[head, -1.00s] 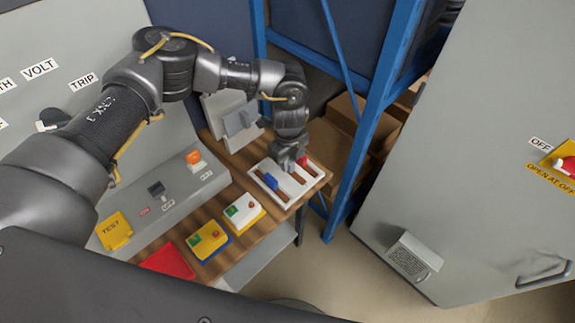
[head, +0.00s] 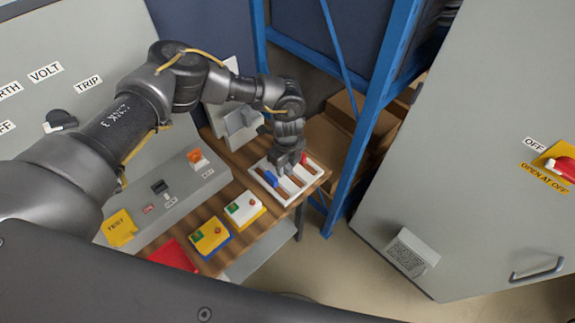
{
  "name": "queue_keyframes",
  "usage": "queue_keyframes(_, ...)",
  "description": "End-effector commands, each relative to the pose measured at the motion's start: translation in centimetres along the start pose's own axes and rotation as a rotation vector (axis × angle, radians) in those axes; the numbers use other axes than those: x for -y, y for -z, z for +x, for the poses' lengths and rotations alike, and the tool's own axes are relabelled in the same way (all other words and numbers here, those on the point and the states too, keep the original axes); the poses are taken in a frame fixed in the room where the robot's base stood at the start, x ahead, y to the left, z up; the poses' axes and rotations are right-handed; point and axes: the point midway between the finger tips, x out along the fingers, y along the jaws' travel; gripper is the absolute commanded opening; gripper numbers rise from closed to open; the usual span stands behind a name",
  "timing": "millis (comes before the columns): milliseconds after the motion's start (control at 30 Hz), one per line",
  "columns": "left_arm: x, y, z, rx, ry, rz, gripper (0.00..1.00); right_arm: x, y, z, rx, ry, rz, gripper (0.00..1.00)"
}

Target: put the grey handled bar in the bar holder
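The white bar holder (head: 312,181) lies at the far end of the wooden table, with long brown slots. A blue-handled bar (head: 271,179) is at its left side, and a red handle (head: 303,158) shows at its back right. My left gripper (head: 288,167) points down over the middle of the holder, between the blue and red handles. Its fingertips are small and dark, so I cannot tell whether they are shut on anything. I cannot make out the grey handled bar; it may be hidden at the fingers. My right gripper is not in view.
A grey box (head: 239,124) stands behind the holder. Yellow (head: 209,237) and white (head: 243,209) button boxes and a red pad (head: 174,255) lie nearer. A blue rack post (head: 365,130) is close on the right. A grey cabinet (head: 450,190) stands further right.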

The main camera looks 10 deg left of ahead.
Motion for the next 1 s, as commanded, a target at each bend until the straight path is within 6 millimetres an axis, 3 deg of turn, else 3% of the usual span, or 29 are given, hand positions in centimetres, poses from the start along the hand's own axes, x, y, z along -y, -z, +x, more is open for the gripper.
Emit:
queue_keyframes(333,0.1,-0.1,-0.3,0.001,0.002,0.001,0.40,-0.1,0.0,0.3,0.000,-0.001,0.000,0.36)
queue_keyframes(567,-0.2,-0.2,-4.4,0.000,0.006,0.002,0.40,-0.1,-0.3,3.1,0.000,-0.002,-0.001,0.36)
queue_keyframes(733,-0.3,-0.2,-8.1,0.001,0.003,0.002,0.40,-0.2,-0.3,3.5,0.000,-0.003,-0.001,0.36)
queue_keyframes(1000,-0.4,-0.2,-10.6,0.001,0.000,0.000,0.40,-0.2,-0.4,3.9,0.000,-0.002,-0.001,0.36)
